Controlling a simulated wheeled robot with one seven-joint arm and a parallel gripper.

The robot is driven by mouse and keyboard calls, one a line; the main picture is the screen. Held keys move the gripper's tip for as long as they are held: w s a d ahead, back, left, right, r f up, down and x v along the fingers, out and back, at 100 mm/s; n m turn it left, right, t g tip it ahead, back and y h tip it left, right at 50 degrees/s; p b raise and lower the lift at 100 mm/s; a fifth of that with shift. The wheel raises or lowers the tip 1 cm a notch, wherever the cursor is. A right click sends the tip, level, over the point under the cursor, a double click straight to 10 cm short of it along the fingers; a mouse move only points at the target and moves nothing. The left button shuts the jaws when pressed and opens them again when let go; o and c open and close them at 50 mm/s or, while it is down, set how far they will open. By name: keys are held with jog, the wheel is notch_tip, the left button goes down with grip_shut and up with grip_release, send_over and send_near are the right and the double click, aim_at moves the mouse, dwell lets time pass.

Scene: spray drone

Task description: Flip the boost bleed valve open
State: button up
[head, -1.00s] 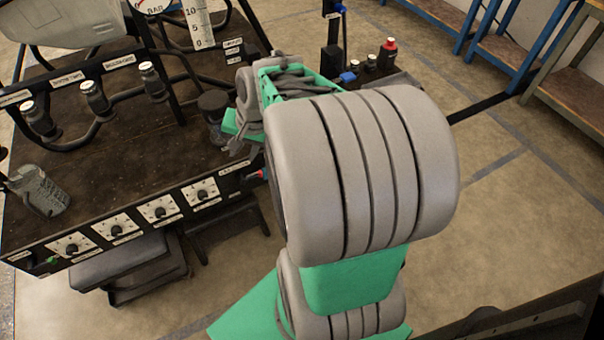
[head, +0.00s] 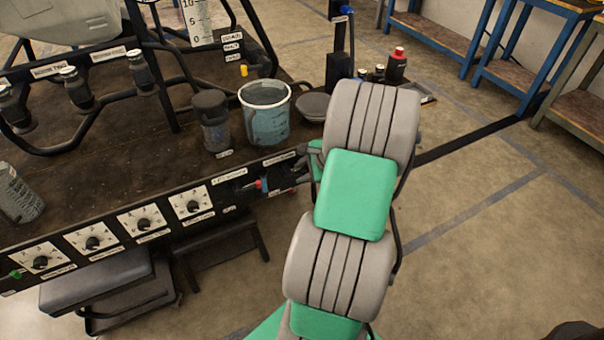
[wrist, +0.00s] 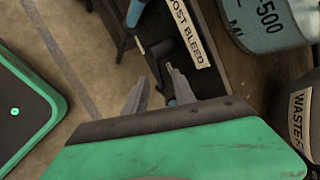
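The label reading "…OST BLEED" (wrist: 190,35) shows on the dark panel edge at the top of the wrist view. Beside it is the boost bleed valve, a dark fitting (wrist: 160,50), with a blue part (wrist: 136,12) near the top edge. Another bit of blue shows low behind the right finger. My gripper (wrist: 155,85) is open, its two grey fingers apart and pointing at the fitting, with nothing clearly held between them. I cannot tell whether a finger touches the valve. In the head view my arm hides most of the gripper and the valve.
A blue bucket (head: 265,118) and a dark-lidded jar (head: 211,125) stand on the bench near its front edge. Panel dials (head: 193,205) line the front. A red-capped bottle (head: 396,66) stands beyond my arm. Floor to the right is open.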

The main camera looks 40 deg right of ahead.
grip_shut()
dwell(0.6)
